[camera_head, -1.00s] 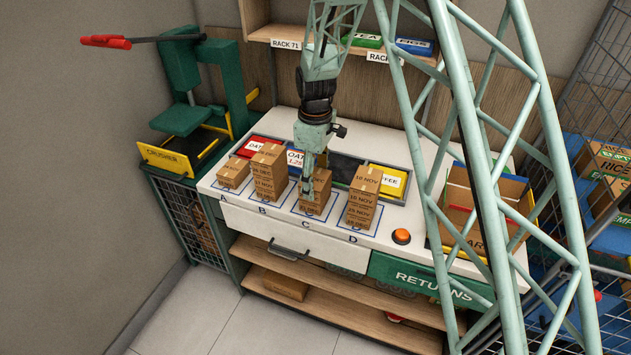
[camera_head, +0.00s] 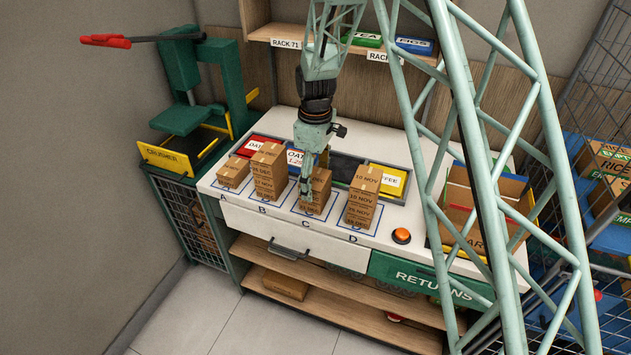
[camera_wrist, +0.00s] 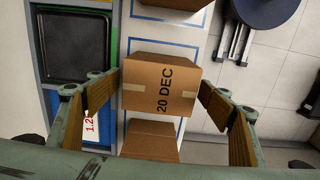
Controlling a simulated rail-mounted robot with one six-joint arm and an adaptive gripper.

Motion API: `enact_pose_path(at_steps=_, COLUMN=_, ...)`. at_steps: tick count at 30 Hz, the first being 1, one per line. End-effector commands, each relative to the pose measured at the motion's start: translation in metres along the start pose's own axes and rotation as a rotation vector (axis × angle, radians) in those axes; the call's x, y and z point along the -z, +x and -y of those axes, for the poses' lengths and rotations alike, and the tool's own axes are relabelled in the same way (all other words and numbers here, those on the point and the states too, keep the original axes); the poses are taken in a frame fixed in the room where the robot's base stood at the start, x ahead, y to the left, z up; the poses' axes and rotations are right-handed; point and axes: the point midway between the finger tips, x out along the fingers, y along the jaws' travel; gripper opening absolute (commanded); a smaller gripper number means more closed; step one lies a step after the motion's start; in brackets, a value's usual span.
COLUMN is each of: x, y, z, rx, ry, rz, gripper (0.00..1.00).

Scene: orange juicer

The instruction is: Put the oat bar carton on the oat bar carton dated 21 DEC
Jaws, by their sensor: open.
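My gripper (camera_head: 308,192) is low over the brown oat bar carton stack (camera_head: 321,180) at place C on the white counter and hides part of it. The lowest carton (camera_head: 310,209) there seems to read 21 DEC, partly covered. In the wrist view my gripper (camera_wrist: 160,105) is open, its fingers on either side of a carton (camera_wrist: 160,90) marked 20 DEC, with gaps visible. Another carton top (camera_wrist: 150,140) shows just below it. A single carton (camera_head: 233,172) is at A; taller stacks stand at B (camera_head: 267,172) and D (camera_head: 363,197).
An open box (camera_head: 470,205) stands farther right, behind my lattice frame. A green crusher (camera_head: 185,120) is at left.

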Motion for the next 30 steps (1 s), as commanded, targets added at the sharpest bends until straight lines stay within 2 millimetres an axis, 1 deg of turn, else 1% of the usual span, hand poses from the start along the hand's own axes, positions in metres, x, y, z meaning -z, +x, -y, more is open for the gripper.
enact_pose_path(at_steps=5, x=0.001, y=-0.009, z=-0.001, rx=-0.002, ry=0.0, rz=-0.002, gripper=0.73)
enact_pose_path(at_steps=11, x=0.001, y=-0.028, z=-0.001, rx=-0.002, ry=0.0, rz=-0.002, gripper=0.73)
enact_pose_path(at_steps=24, x=0.0, y=-0.089, z=-0.001, rx=-0.002, ry=0.0, rz=-0.001, gripper=0.73)
enact_pose_path(at_steps=30, x=0.001, y=-0.111, z=-0.001, rx=-0.002, ry=0.0, rz=-0.001, gripper=0.73)
